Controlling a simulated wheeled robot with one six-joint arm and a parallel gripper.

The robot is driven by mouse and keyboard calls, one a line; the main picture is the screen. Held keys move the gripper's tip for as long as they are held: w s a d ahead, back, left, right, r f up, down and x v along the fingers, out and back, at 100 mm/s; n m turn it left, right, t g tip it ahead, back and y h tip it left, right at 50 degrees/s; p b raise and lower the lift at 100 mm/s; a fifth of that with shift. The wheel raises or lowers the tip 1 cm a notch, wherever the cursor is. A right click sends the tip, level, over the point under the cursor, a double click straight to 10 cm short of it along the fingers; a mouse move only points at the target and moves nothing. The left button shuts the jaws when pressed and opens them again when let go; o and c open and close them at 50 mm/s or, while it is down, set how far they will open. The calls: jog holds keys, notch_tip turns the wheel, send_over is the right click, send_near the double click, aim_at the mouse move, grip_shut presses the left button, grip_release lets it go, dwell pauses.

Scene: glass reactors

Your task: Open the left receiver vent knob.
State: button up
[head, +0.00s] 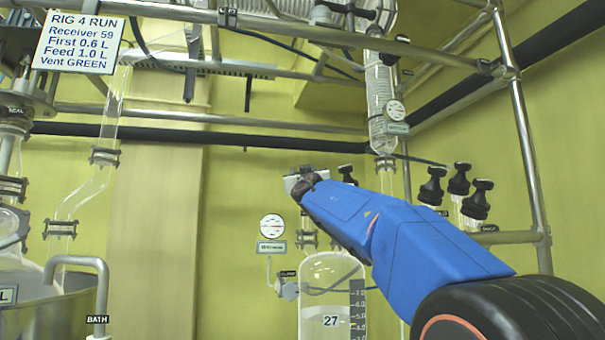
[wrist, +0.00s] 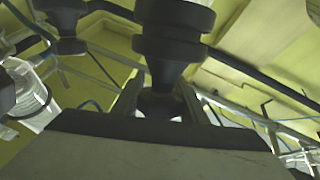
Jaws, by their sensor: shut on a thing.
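My gripper (head: 303,184) is at the end of my blue arm, above the left glass receiver marked 27 (head: 316,300). It is shut on a black vent knob (wrist: 175,42). In the wrist view the knob's wide ridged top stands above the jaws (wrist: 163,104), and its narrower lower part is between them. In the head view the gripper and arm hide most of this knob. Its turned position cannot be told.
Another black knob (head: 346,174) stands close to the right of my gripper. Several more black knobs (head: 459,179) stand farther right, beyond my arm. A gauge (head: 272,226) is on the wall at left. Metal rails (head: 250,118) cross above. A sign (head: 80,42) hangs upper left.

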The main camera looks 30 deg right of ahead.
jog(key=o, duration=1.1)
jog(key=shift+c, duration=0.2)
jog(key=shift+s+a, duration=0.1)
jog(key=v, duration=1.7)
jog(key=shift+f, duration=0.1)
jog(key=shift+c, duration=0.3)
